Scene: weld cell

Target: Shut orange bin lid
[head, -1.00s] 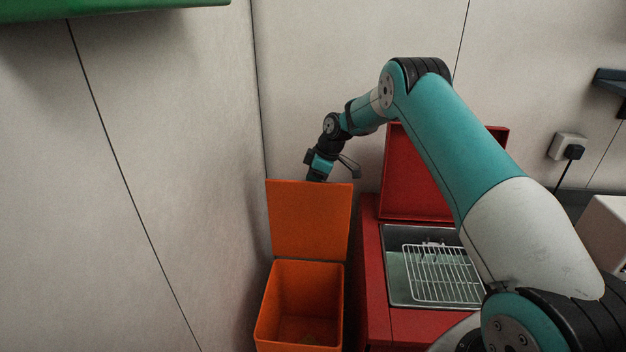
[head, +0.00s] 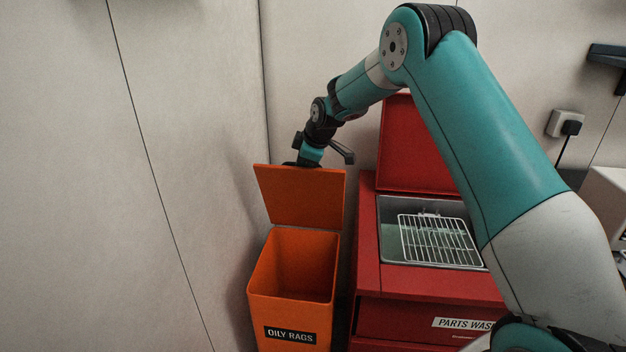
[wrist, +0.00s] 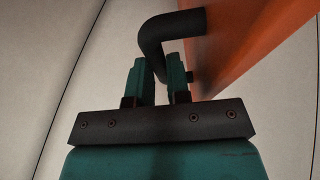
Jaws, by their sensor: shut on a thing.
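The orange bin (head: 290,313), labelled OILY RAGS, stands open against the left wall. Its orange lid (head: 299,197) is raised at the back edge and leans a little forward over the opening. My gripper (head: 303,163) is at the lid's top edge, its fingertips hidden behind the lid. In the wrist view, a dark bent handle (wrist: 150,40) comes off the lid (wrist: 252,52) and runs between the two fingers of my gripper (wrist: 157,68), which is shut on it.
A red parts washer (head: 368,230) stands right of the bin, with its red lid (head: 415,150) up and a white wire rack (head: 438,240) in its basin. The wall (head: 190,150) is close on the left. A black plug (head: 571,128) sits in a wall socket at right.

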